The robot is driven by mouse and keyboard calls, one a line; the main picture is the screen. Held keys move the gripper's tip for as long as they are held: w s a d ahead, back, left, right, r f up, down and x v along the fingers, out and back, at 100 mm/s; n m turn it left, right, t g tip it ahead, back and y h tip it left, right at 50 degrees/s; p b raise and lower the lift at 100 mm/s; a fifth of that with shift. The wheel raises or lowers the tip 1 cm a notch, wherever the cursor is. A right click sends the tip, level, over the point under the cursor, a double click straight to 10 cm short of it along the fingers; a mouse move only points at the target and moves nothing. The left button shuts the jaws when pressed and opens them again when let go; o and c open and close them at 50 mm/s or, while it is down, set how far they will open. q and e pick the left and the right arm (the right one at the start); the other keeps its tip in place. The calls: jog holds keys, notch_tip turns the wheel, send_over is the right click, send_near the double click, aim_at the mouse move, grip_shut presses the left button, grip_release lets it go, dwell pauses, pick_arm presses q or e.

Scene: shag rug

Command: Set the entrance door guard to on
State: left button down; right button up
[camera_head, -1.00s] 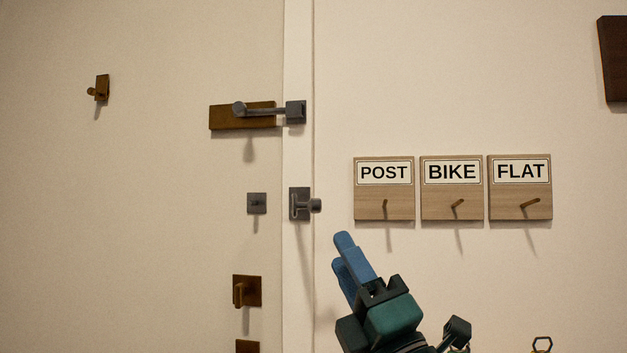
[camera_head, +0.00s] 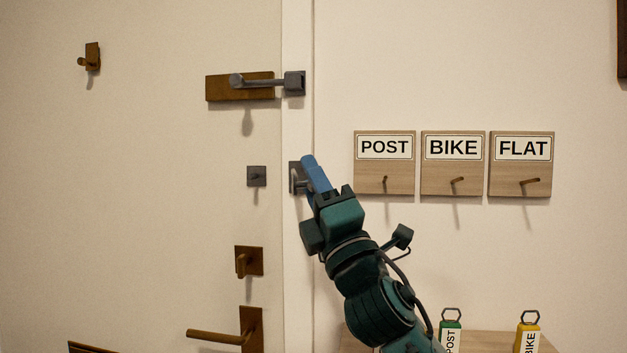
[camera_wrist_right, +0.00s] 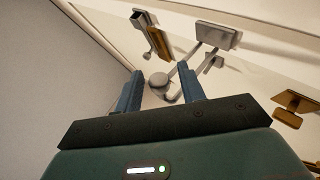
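The door guard (camera_head: 294,178) is a grey plate with a swing arm on the white door frame. The gripper partly hides it in the head view. Its small square grey catch (camera_head: 256,176) sits on the door just to the left. My right gripper (camera_head: 309,166) is at the guard, its blue fingers overlapping the guard's right side. In the right wrist view the fingers are apart (camera_wrist_right: 160,92), with the guard's rounded grey knob (camera_wrist_right: 161,79) between or just beyond their tips. I cannot tell whether they touch it. My left gripper is out of view.
A bolt on a brown plate (camera_head: 225,88) is above the guard. A brown thumb-turn (camera_head: 248,261) and a lever handle (camera_head: 225,336) are below. POST, BIKE and FLAT hook boards (camera_head: 453,180) hang right. A shelf (camera_head: 480,342) holds green and yellow key tags.

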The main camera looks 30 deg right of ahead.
jog(key=shift+c, duration=0.4)
grip_shut()
